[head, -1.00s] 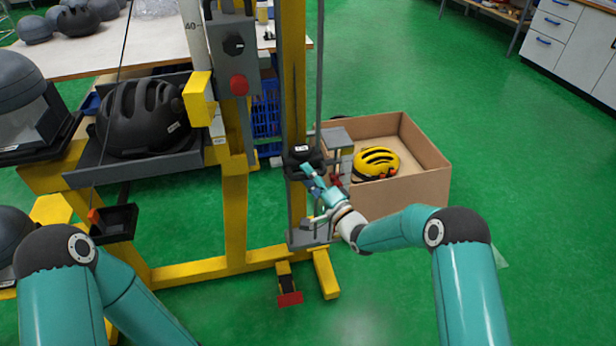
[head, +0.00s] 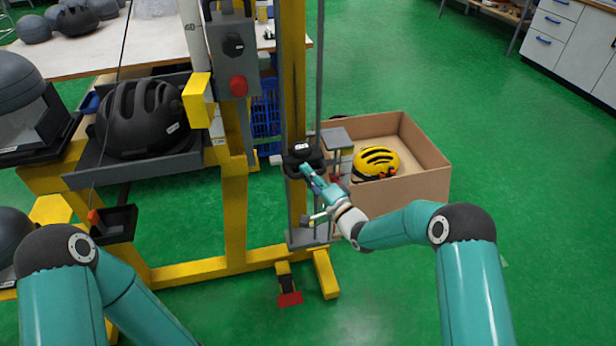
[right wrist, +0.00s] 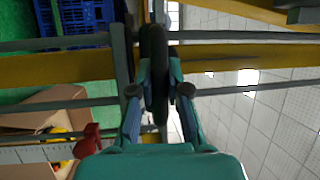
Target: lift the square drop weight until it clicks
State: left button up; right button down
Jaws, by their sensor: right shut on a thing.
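The drop weight is a dark block (head: 301,156) with a small white label, between the vertical grey rails of the yellow tower in the head view. I cannot clearly tell that it is square. My right gripper (head: 309,172) reaches it from the front right, its fingers at the weight's lower front. In the right wrist view my right gripper (right wrist: 158,95) is shut on a dark, rounded, upright part of the weight (right wrist: 155,60). The weight stands well above the grey base plate (head: 308,237). My left arm shows at the lower left, but its gripper is out of view.
A cardboard box (head: 425,180) with a yellow helmet (head: 375,163) stands right behind the gripper. A grey control box (head: 232,60) with a red button is on the tower. A black helmet (head: 140,118) sits on a grey tray at left. Green floor is free at right.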

notch_tip(320, 180, up, 31)
jog(key=p, duration=0.8)
jog(key=shift+t, duration=0.3)
jog(key=shift+d, duration=0.1)
jog(key=c, duration=1.2)
grip_release()
jog(key=shift+w, duration=0.1)
jog(key=shift+o, duration=0.3)
jog(key=shift+f, duration=0.2)
jog(key=shift+f, duration=0.15)
jog(key=v, duration=1.2)
